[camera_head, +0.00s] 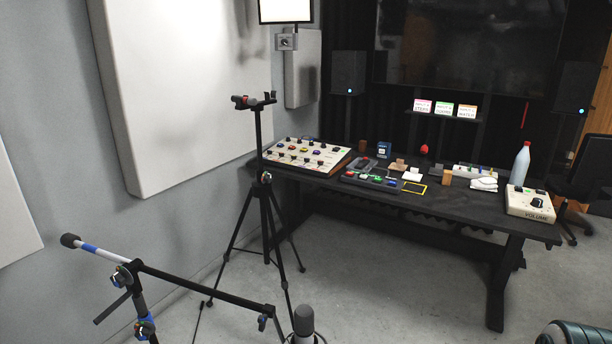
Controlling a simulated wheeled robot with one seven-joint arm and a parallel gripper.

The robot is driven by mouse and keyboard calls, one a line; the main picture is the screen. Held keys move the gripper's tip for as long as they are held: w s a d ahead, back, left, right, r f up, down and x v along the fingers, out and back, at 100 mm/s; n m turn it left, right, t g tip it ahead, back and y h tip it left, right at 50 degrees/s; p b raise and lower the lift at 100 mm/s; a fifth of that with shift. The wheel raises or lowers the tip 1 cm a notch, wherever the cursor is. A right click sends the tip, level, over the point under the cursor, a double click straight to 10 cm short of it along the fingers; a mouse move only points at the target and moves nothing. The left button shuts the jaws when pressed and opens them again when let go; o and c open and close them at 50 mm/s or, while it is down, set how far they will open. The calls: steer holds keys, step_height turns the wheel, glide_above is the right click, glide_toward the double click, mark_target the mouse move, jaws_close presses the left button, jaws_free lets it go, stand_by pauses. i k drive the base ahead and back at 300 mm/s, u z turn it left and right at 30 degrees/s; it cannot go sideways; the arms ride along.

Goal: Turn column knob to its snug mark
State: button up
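A black tripod (266,205) stands upright on the floor left of the table, with a phone-type clamp (253,101) on top. A small knob (266,178) with a pale face sits at the collar of its column. Its pointer and any snug mark are too small to read. A boom microphone stand (190,286) in front at the lower left also has knobs, one at its boom joint (122,276) and one lower on its upright (145,328). I cannot tell for sure which knob is the column knob. My gripper is not in view.
A dark table (440,207) holds a mixer (303,156), small items, a bottle (520,164) and a volume box (530,203). A microphone (303,322) stands at the bottom centre. Floor (390,285) right of the tripod is clear. A dark object (578,333) is cut off lower right.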

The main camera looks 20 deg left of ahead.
mark_target(269, 178)
steer(key=z, duration=0.05)
steer(key=i, duration=1.5)
steer(key=u, duration=0.65)
steer(key=i, duration=1.2)
steer(key=u, duration=1.55)
steer(key=i, duration=0.6)
steer(key=u, duration=0.5)
